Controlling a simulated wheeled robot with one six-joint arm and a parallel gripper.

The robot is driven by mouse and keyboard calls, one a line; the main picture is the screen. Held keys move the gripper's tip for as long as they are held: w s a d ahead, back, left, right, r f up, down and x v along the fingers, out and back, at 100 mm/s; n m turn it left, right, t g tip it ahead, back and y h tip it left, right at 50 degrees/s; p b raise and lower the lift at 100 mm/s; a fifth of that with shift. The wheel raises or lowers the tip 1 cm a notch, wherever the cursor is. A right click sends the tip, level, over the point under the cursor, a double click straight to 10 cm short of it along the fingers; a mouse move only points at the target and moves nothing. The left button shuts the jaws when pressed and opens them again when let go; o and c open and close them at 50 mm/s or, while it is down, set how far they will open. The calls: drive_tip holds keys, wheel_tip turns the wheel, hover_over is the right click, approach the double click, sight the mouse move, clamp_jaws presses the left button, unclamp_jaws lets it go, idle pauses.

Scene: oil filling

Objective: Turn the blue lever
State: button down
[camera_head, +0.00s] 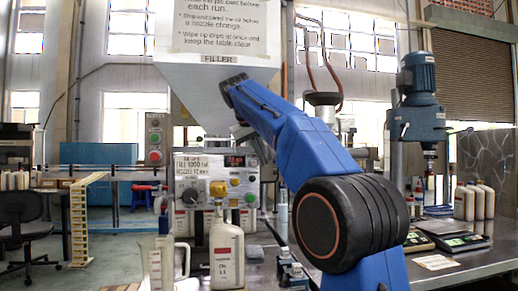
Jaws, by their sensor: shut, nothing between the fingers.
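The filler (205,88) is a pale hopper with a printed sheet, standing behind my blue arm. Below it is a control panel (184,194) with yellow, green and other knobs. I cannot make out a blue lever for certain; my arm covers the right side of the filler. A white bottle with a red label (226,255) stands upright in front of the panel. My arm reaches up and left from the lower right to the hopper. Its far end turns down behind the forearm, and I cannot make out the gripper's fingers there.
A clear jug (155,262) stands left of the bottle. Small dark blue-topped blocks (290,268) sit right of it on the bench. A blue drill press (418,112) and several white bottles (474,202) stand at right. A black chair (24,228) is far left.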

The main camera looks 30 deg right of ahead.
drive_tip(key=shift+w+d+f, duration=0.1)
drive_tip(key=shift+d+f, duration=0.15)
drive_tip(key=shift+d, duration=0.65)
drive_tip(key=shift+w+d+f, duration=0.1)
drive_tip(key=shift+d+f, duration=0.2)
drive_tip(key=shift+d, duration=0.55)
drive_tip(key=shift+d+f, duration=0.25)
drive_tip(key=shift+d, duration=0.65)
drive_tip(key=shift+d+f+h, duration=0.1)
drive_tip(key=shift+d+h, duration=0.05)
drive_tip(key=shift+h, duration=0.45)
drive_tip(key=shift+s+d+n+g+h, duration=0.2)
drive_tip(key=shift+d+n+h, duration=0.5)
drive_tip(key=shift+h, duration=0.7)
drive_tip(key=shift+s+d+n+g+h, duration=0.1)
drive_tip(key=shift+s+d+n+h, duration=0.3)
drive_tip(key=shift+d+h, duration=0.8)
drive_tip(key=shift+s+d+n+g+h, duration=0.1)
drive_tip(key=shift+d+n+h, duration=0.55)
drive_tip(key=shift+h, duration=0.95)
drive_tip(key=shift+s+d+r, duration=0.1)
drive_tip(key=shift+d+r, duration=0.05)
drive_tip(key=shift+r, duration=0.15)
